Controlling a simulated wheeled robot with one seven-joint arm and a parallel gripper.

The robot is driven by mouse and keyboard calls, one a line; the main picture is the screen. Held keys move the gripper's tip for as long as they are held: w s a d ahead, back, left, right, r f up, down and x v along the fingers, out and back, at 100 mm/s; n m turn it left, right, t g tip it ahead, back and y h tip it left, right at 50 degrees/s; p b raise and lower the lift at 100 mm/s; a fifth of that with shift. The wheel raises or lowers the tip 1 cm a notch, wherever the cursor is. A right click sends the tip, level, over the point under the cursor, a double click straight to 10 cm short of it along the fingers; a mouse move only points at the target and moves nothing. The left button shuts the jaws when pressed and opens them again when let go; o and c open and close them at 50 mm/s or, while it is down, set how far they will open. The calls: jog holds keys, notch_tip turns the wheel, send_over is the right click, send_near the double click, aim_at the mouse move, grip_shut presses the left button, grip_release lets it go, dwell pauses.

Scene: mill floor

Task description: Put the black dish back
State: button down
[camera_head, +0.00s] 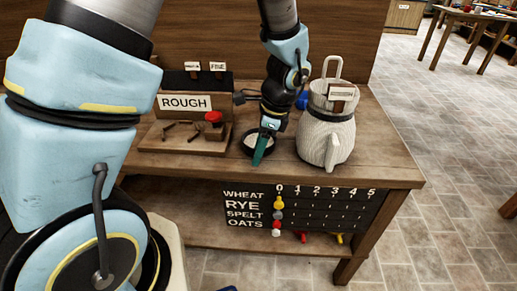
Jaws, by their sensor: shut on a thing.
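The black dish (247,143) has a dark rim and a pale inside. It is at the middle of the wooden bench, low at the bench top; I cannot tell whether it touches the wood. My gripper (261,152) points down at the dish's right side, with a teal finger over its rim. It is shut on the dish. The finger and wrist hide the right part of the dish.
A wooden stand with a ROUGH sign (186,102) and red knob (213,117) is left of the dish. A pale ribbed jug (326,138) stands close on the right. A blue thing (302,101) is behind. A grain tally board (300,208) hangs below the bench front.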

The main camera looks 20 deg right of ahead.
jog(key=shift+c, duration=1)
grip_release()
jog(key=v, duration=1.1)
jog(key=w+a+n+h, duration=0.1)
jog(key=w+a+n, duration=0.1)
jog(key=a+n, duration=0.9)
jog(key=w+a+f+n+h, duration=0.1)
jog(key=w+a+n+h, duration=0.1)
jog(key=a+n, duration=0.8)
jog(key=a+b, duration=0.1)
jog(key=a, duration=0.6)
jog(key=shift+a+f+n, duration=0.15)
jog(key=shift+a+n, duration=0.05)
jog(key=shift+n, duration=0.2)
